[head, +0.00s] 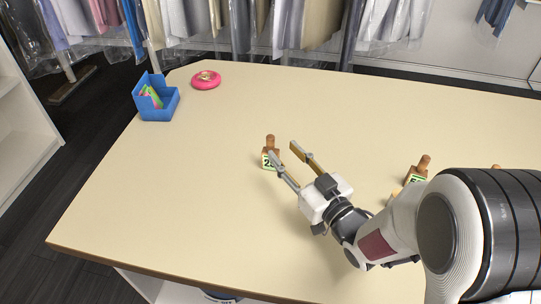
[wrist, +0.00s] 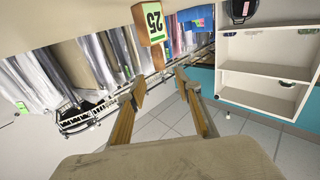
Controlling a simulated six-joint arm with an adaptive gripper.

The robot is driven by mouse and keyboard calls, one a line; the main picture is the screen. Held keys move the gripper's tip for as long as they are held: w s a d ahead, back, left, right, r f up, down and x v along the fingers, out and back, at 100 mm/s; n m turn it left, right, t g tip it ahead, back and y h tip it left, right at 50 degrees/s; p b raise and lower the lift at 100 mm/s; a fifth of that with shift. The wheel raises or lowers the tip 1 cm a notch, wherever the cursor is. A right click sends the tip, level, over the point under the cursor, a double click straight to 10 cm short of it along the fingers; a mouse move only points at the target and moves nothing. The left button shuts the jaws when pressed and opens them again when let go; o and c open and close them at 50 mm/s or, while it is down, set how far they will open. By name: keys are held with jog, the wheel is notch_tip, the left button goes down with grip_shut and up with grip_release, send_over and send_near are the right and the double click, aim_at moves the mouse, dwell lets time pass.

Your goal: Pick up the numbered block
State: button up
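A wooden block (head: 270,143) with a knob on top and a green-and-white number label stands upright on the table. In the wrist view the block (wrist: 150,22) appears upside down, its label reading 25, beyond the fingertips and toward the left one. My gripper (head: 283,151) is open, with a clear gap between its fingers. In the head view its left fingertip overlaps the block's lower part; I cannot tell whether they touch. The wrist view shows nothing between the fingers (wrist: 160,82).
A second labelled block (head: 420,167) stands to the right, partly hidden by my arm. A third knob (head: 496,167) shows behind the arm. A blue box (head: 158,104) and a pink ring (head: 206,80) sit at the far left. Garments hang behind the table (head: 190,190); its left part is clear.

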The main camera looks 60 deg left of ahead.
aim_at(273, 141)
jog(key=shift+a+f, duration=0.1)
jog(key=shift+a, duration=0.75)
jog(key=shift+w+a, duration=0.15)
jog(key=shift+a, duration=2.75)
grip_shut()
